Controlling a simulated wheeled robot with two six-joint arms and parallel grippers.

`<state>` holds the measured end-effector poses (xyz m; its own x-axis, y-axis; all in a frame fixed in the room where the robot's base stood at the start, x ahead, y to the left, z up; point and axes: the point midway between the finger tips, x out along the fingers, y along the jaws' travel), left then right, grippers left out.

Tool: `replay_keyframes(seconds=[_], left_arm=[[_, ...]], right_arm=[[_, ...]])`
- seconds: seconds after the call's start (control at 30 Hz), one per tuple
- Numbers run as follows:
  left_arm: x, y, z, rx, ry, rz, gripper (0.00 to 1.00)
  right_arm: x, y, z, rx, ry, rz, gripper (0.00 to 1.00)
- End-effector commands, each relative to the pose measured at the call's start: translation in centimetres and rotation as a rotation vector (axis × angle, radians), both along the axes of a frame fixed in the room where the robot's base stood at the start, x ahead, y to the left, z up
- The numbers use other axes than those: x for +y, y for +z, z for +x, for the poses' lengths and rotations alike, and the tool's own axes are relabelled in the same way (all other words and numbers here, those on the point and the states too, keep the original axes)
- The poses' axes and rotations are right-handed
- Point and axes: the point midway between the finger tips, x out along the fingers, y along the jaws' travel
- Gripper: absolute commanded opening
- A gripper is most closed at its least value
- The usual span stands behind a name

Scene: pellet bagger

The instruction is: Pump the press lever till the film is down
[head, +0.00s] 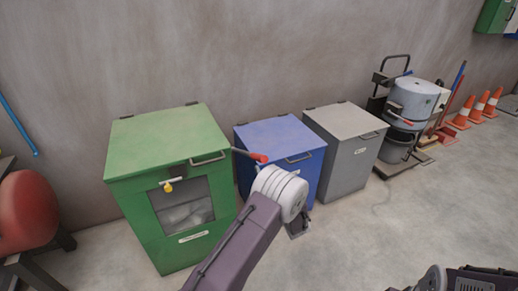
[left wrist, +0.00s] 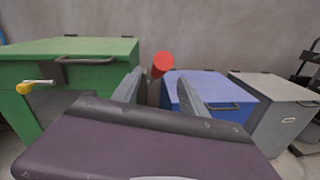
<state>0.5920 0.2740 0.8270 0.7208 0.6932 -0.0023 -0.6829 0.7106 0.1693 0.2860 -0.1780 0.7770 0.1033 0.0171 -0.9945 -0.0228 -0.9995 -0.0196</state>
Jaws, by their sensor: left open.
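The green cabinet (head: 160,135) stands at left, with a lever (head: 243,152) sticking out from its right side. The lever ends in a red grip (head: 260,158), which also shows in the left wrist view (left wrist: 162,64). Pale, film-like material (head: 185,214) shows behind the cabinet's front window. My left gripper (left wrist: 160,76) is open and empty, and in its wrist view the red grip appears between and beyond the fingertips. I cannot tell whether they touch it. In the head view my left wrist hides most of this gripper. My right gripper is not in view.
A small yellow-knobbed handle (head: 167,187) sits on the green cabinet's front. A blue bin (head: 275,133) and a grey bin (head: 345,120) stand to its right. A red rounded object (head: 27,210) is at far left. The floor in front of the bins is clear.

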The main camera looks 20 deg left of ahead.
Motion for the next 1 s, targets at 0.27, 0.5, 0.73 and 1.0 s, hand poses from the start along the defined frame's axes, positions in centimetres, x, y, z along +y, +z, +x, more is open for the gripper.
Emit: replay_keyframes(seconds=[0.27,0.5,0.73,1.0], left_arm=[[2.9,-0.4,2.8,-0.004,0.006,0.001,0.5],[5.7,-0.3,5.8,-0.002,0.003,0.001,0.5],[6.3,-0.3,6.6,0.0,0.0,0.003,0.5],[6.3,-0.2,6.5,-0.001,0.0,0.002,0.11]], right_arm=[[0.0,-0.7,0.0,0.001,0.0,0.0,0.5],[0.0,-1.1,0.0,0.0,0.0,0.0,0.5],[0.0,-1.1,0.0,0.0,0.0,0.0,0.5],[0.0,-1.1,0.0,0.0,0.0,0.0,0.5]])
